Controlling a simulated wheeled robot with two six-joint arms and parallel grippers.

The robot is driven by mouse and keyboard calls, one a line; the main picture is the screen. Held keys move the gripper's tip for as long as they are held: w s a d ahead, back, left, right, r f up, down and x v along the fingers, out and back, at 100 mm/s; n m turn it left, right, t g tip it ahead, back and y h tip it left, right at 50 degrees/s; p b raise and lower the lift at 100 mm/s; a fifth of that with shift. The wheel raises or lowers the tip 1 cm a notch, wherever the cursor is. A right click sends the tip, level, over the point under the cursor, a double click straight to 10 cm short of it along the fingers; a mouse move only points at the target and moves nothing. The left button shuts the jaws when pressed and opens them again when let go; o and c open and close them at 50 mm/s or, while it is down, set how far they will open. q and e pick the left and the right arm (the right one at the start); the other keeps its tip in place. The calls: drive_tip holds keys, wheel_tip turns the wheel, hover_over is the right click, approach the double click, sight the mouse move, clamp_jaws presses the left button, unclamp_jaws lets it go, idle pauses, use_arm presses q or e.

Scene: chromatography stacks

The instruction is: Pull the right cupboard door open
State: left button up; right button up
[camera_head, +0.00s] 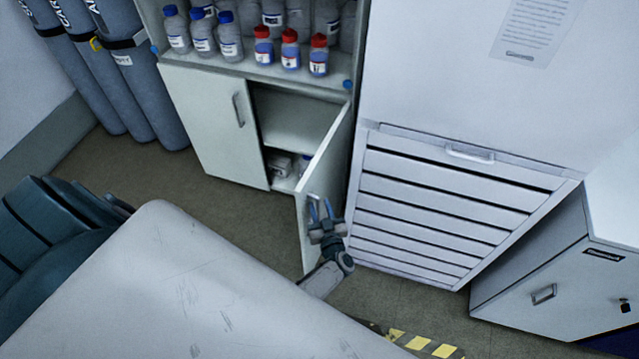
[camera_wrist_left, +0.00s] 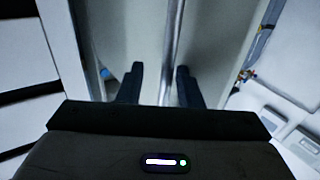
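The right cupboard door (camera_head: 325,160) stands swung well open, its free edge toward me, and the shelf space behind it shows. My left gripper (camera_head: 320,205) is at the door's free side, in front of its lower part. In the left wrist view the gripper (camera_wrist_left: 160,85) has its two dark fingers apart, and a thin vertical strip (camera_wrist_left: 172,45) runs between them with a gap on each side. I cannot tell whether that strip is the door's edge or its handle. My right gripper is not in view.
The left cupboard door (camera_head: 212,120) is shut. Bottles with red caps (camera_head: 290,50) stand on the shelf above. A white drawer unit (camera_head: 440,205) stands close right of the open door. A light worktop (camera_head: 180,290) fills the foreground. Gas cylinders (camera_head: 130,75) stand at the left.

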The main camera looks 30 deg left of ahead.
use_arm(q)
drive_tip(key=p+v, duration=0.1)
drive_tip(key=v, duration=0.9)
drive_tip(key=shift+s+d+f, duration=0.15)
drive_tip(key=shift+s+d, duration=0.1)
drive_tip(key=shift+s, duration=0.05)
